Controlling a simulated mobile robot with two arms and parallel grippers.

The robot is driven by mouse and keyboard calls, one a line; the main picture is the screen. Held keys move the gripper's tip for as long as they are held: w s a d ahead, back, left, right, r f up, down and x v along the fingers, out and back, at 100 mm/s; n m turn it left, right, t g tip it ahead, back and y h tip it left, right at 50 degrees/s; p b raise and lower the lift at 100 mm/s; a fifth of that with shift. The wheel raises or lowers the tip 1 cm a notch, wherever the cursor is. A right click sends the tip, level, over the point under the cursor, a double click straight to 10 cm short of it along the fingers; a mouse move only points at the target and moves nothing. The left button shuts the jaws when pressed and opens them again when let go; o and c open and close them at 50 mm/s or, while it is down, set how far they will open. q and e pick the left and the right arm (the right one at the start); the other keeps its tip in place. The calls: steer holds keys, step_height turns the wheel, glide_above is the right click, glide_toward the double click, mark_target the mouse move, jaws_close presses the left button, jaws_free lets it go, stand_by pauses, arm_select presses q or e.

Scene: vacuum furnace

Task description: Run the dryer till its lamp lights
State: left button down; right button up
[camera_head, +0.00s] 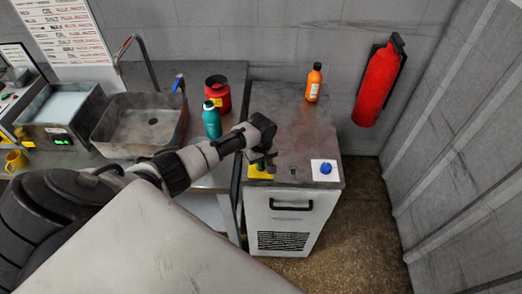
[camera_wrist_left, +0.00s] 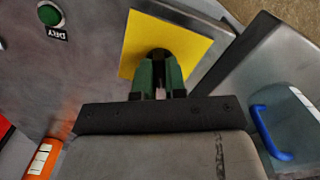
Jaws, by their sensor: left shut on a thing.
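The dryer looks to be the grey cabinet (camera_head: 292,220) with a black front handle and a vent grille. On its top is a yellow square plate (camera_head: 256,174); the plate also shows in the left wrist view (camera_wrist_left: 193,42). A dark round knob (camera_wrist_left: 160,53) stands on the plate. My left gripper (camera_wrist_left: 160,78) is shut on it with green fingertips, which hide part of it. A green round lamp (camera_wrist_left: 50,15) labelled DRY sits beside the plate; it looks dull green. In the head view the lamp (camera_head: 293,172) is tiny. My right gripper is not in view.
A white plate with a blue knob (camera_head: 326,168) lies right of the lamp. An orange bottle (camera_head: 314,82) stands at the back of the cabinet top. A teal bottle (camera_head: 212,120), red can (camera_head: 217,92) and sink (camera_head: 142,124) are left. A fire extinguisher (camera_head: 377,85) hangs right.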

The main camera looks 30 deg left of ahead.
arm_select(q)
steer(key=shift+r+n+p, duration=0.1)
steer(key=shift+n+p, duration=0.2)
steer(key=shift+n, duration=0.2)
steer(key=shift+w, duration=0.1)
steer(key=c, duration=1.2)
jaws_free()
step_height(320, 180, up, 11)
steer(key=shift+f+b, duration=0.15)
steer(key=shift+b, duration=0.45)
